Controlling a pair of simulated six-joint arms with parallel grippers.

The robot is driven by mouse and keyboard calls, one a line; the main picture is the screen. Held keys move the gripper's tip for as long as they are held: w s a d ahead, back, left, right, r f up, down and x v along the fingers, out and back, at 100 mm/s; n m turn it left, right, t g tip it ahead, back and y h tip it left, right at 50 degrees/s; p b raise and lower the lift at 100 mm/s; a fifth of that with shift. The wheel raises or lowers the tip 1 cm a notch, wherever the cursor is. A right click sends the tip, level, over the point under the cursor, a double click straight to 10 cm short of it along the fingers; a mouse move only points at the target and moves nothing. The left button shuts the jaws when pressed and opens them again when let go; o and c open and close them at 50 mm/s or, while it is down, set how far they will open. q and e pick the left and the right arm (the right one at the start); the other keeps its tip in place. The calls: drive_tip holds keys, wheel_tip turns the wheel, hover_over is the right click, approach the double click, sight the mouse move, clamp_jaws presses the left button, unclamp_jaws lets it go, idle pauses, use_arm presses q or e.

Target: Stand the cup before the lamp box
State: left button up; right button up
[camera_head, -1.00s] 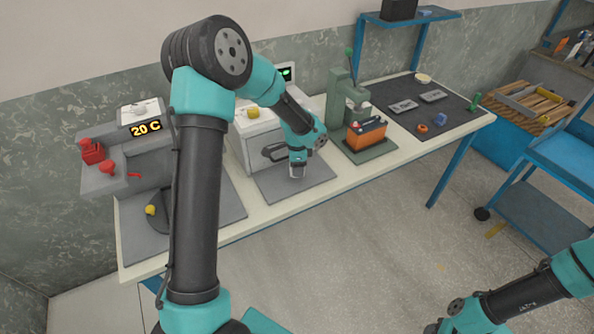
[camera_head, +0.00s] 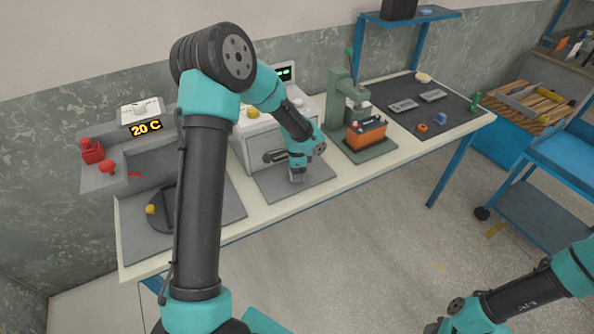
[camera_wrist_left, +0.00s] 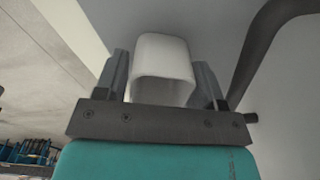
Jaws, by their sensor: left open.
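A white cup (camera_wrist_left: 164,68) stands between the two fingers of my left gripper (camera_wrist_left: 163,82) in the left wrist view. Narrow gaps show between the fingers and the cup, so the gripper is open around it. In the head view my left gripper (camera_head: 297,179) points down over a grey mat (camera_head: 322,185), in front of a white box (camera_head: 259,146) with a green-lit panel (camera_head: 285,73), which looks like the lamp box. The gripper mostly hides the cup there. My right arm shows at the lower right; its gripper is out of frame.
A green press (camera_head: 337,100) with an orange block (camera_head: 366,133) stands right of the grey mat. A grey unit reading 20 C (camera_head: 145,128), with red parts, stands left. A dark mat (camera_head: 455,105) with small parts lies at the right end. The bench's front edge (camera_head: 255,214) is close.

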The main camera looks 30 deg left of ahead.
use_arm(q)
wheel_tip(320, 180, up, 12)
drive_tip(key=shift+r, duration=0.15)
idle(0.4)
idle(0.6)
